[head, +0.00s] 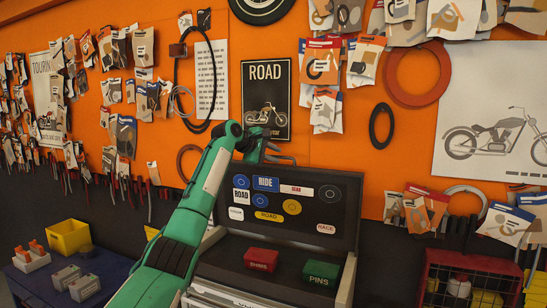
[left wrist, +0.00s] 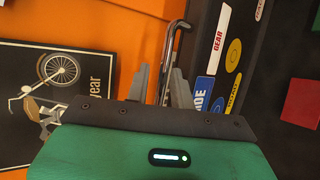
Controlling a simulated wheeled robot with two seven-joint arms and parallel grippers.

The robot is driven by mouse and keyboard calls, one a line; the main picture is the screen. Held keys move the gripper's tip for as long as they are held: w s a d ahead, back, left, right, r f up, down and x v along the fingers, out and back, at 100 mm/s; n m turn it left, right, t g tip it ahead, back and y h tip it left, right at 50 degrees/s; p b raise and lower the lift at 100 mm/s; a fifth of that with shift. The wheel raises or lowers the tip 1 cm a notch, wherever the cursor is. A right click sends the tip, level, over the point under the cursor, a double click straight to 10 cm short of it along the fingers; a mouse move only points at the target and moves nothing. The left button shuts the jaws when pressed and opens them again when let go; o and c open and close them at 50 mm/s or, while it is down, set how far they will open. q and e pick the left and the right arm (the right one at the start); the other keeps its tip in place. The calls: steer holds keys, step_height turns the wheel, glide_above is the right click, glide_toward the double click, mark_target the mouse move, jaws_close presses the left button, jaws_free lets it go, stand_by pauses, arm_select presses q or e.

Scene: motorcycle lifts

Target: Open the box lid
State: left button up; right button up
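The box (head: 262,273) is a dark chest with a tray inside. Its lid (head: 300,228) stands raised at the back, its inner face covered in stickers; it also shows in the left wrist view (left wrist: 246,70). My left gripper (head: 283,157) is at the top edge of the lid. In the left wrist view its fingers (left wrist: 160,85) stand apart around a thin metal handle (left wrist: 174,40) beside the lid's edge. A gap shows on one side of the handle. My left arm hides the box's left side. My right gripper is not in view.
A red box (head: 261,260) and a green box (head: 320,272) sit in the tray. A red crate (head: 468,280) stands at right. A blue table with a yellow bin (head: 68,237) is at left. The orange wall behind holds posters and hanging packets.

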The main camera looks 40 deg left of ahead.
arm_select(q)
steer(key=shift+o, duration=0.4)
steer(key=shift+s, duration=0.2)
steer(key=shift+d, duration=0.1)
steer(key=shift+f, duration=0.1)
steer(key=b+v, duration=0.7)
steer(key=v, duration=0.7)
steer(key=shift+w, duration=0.1)
